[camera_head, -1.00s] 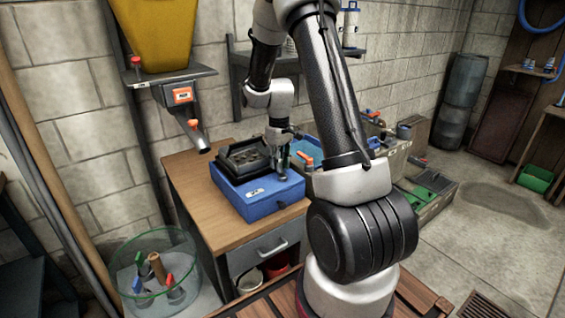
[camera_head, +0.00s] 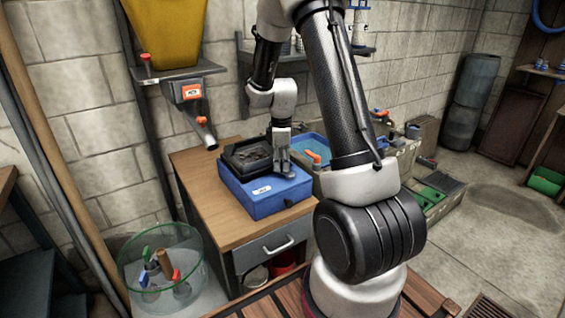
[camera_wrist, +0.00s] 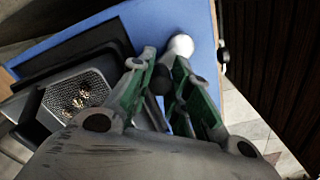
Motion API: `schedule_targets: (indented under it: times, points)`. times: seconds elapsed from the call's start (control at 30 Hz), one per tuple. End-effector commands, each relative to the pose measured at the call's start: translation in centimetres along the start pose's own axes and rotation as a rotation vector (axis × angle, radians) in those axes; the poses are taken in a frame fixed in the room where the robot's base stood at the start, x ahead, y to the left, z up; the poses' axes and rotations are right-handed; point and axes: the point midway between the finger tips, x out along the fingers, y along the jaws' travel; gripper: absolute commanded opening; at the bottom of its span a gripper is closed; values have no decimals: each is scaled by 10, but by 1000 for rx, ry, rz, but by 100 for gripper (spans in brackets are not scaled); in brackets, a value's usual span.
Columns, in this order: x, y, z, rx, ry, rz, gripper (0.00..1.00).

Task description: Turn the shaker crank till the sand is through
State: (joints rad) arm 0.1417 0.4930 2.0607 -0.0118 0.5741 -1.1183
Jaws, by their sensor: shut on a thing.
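The shaker is a blue box (camera_head: 262,203) on the wooden workbench, with a black sieve tray (camera_head: 232,165) set in its top. My gripper (camera_head: 284,170) points down at the box's right side. In the wrist view my gripper (camera_wrist: 164,62) has its green-padded fingers close together around a small dark part, which I take as the crank handle; most of it is hidden between them. A white round knob (camera_wrist: 180,46) shows just beyond the fingertips. The mesh (camera_wrist: 77,93) at left carries some brown bits; how much sand is left is hard to tell.
A yellow hopper (camera_head: 165,32) with a spout (camera_head: 206,133) hangs on the wall left of the bench. Crates (camera_head: 435,195) stand right of the bench. Open floor lies at far right.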

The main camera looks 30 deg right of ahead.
Motion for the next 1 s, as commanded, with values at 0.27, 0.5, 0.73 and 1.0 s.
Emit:
schedule_targets:
  times: [0.27, 0.5, 0.73, 1.0]
  points:
    - [0, -2, 0, -45, -1, -1, 0]
    - [0, -2, 0, -48, -1, -1, 0]
    - [0, -2, 0, -47, 0, -1, 37]
    - [0, -2, 0, -47, 0, -1, 42]
